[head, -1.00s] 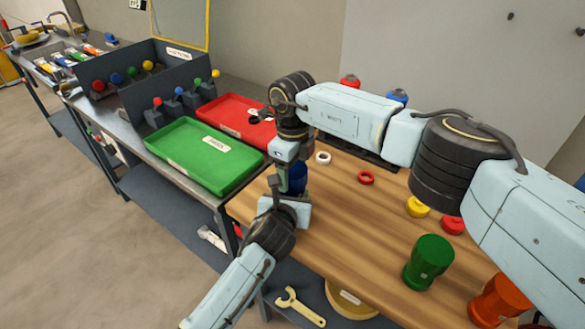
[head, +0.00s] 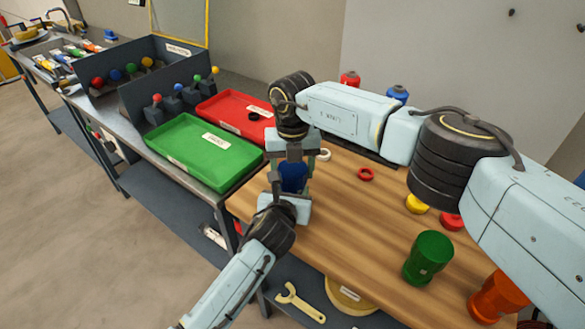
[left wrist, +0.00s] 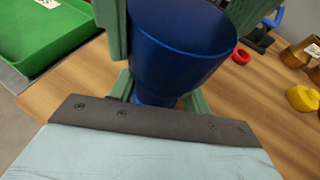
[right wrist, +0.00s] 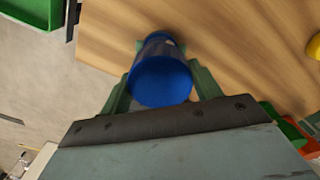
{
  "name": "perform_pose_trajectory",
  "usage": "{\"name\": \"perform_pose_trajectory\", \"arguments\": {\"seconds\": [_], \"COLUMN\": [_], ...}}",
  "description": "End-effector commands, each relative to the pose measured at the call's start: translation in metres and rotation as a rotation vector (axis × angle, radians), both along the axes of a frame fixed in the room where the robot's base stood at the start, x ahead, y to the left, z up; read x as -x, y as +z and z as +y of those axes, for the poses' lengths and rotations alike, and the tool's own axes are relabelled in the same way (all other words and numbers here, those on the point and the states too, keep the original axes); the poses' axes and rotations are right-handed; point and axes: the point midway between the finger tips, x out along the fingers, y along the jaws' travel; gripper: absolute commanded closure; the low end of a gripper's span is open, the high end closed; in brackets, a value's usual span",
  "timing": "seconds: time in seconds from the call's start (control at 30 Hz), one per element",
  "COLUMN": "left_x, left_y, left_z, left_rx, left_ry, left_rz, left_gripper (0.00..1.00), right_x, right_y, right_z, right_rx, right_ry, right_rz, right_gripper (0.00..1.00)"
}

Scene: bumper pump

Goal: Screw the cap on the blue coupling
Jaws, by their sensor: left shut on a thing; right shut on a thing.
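The blue coupling (head: 293,178) is upright between my two grippers at the left end of the wooden bench. My left gripper (head: 290,192) is shut on it from below; the coupling fills the left wrist view (left wrist: 180,50). My right gripper (head: 293,162) comes down from above and is shut on the blue cap (right wrist: 160,82), whose round face shows between the fingers in the right wrist view.
A green tray (head: 180,165) and a red tray (head: 212,105) lie on the bench to the left. Green (head: 427,258) and orange (head: 497,297) couplings stand at right. A red ring (head: 366,174) and a white ring (head: 323,155) lie on the wood.

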Motion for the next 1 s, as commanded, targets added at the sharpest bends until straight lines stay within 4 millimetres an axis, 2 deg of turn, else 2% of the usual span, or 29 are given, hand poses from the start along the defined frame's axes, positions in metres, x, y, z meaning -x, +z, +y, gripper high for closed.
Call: {"name": "perform_pose_trajectory", "arguments": {"seconds": [1.0], "left_x": [0.0004], "left_y": [-0.0005], "left_z": [-0.0001], "left_rx": [-0.002], "left_ry": [-0.001], "left_rz": [0.001], "left_gripper": [1.00], "right_x": [0.0001], "right_y": [0.0000], "right_z": [-0.0002], "right_rx": [0.009], "right_ry": [-1.962], "right_rz": [0.002], "right_gripper": [0.61]}}
